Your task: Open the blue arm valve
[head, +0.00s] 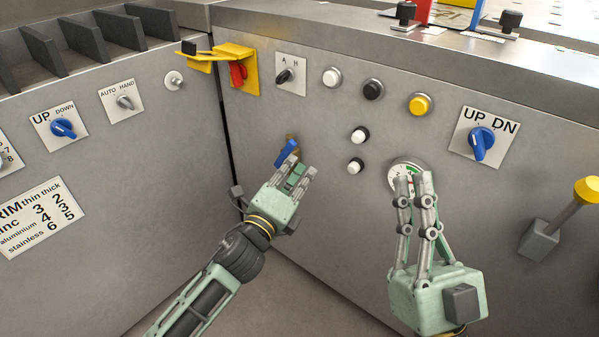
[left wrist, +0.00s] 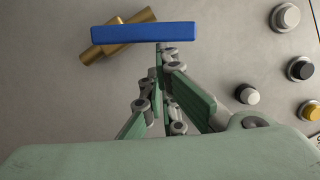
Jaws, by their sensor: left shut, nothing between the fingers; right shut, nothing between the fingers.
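The blue arm valve (head: 287,151) is on the grey front panel in the head view, a blue lever on a brass body. In the left wrist view its blue lever (left wrist: 145,32) lies level across the picture, in front of the slanted brass body (left wrist: 103,46). My left gripper (head: 301,171) is shut and empty, with its fingertips just below and right of the lever. In the left wrist view the fingertips reach the lever's lower edge; I cannot tell whether they touch. My right gripper (head: 413,178) is shut and empty in front of the gauge, away from the valve.
A round gauge (head: 394,179) sits behind my right fingertips. White (head: 359,134), black (head: 372,89) and yellow (head: 420,104) buttons lie right of the valve. A yellow bracket with a red switch (head: 238,74) is above it. A yellow-knobbed lever (head: 587,190) sticks out at far right.

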